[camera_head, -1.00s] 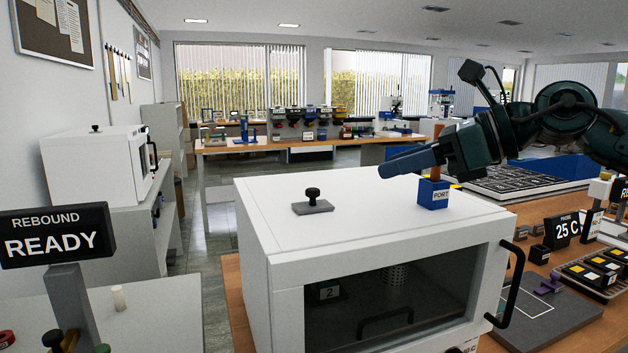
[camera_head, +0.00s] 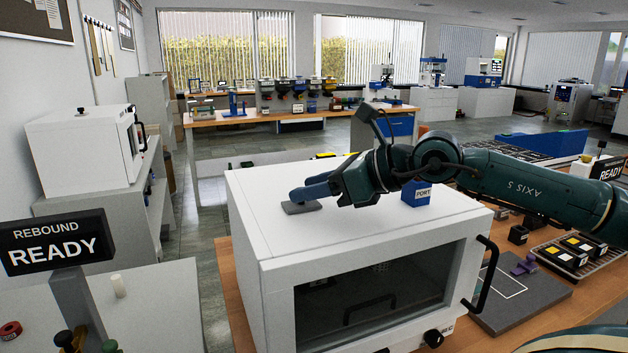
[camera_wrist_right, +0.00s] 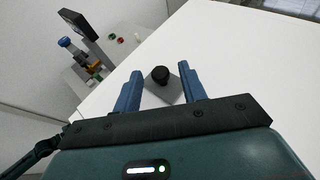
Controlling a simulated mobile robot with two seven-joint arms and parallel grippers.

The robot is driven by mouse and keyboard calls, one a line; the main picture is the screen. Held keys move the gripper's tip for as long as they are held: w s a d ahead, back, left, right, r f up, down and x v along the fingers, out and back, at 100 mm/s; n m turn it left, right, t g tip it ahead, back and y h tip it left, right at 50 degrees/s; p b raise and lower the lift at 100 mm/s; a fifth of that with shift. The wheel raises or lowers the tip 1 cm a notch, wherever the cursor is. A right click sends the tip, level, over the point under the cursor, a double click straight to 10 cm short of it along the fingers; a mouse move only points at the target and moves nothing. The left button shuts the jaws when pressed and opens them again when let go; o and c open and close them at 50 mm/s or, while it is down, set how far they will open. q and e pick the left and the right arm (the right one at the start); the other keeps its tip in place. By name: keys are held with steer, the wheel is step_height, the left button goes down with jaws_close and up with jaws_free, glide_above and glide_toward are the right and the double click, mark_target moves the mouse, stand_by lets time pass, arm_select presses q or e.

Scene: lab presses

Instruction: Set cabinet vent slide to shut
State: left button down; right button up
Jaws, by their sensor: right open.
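The white cabinet (camera_head: 255,235) has a dark glass front door and a flat top. The vent slide is a grey plate (camera_head: 301,208) on that top; its black knob (camera_wrist_right: 160,75) shows in the right wrist view but is hidden behind the fingers in the head view. My right gripper (camera_head: 312,192) reaches in from the right, low over the top. In the right wrist view its blue fingers (camera_wrist_right: 160,88) are open, one on each side of the knob, with gaps between. I cannot tell how the slide is set. My left gripper is not in view.
A blue PORT block (camera_head: 416,193) stands on the cabinet top beneath my right arm. The door handle (camera_head: 481,275) juts out at the front right. A REBOUND READY sign (camera_head: 52,241) stands at left. The cabinet's front top is clear.

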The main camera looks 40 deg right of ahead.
jaws_close()
stand_by(0.5)
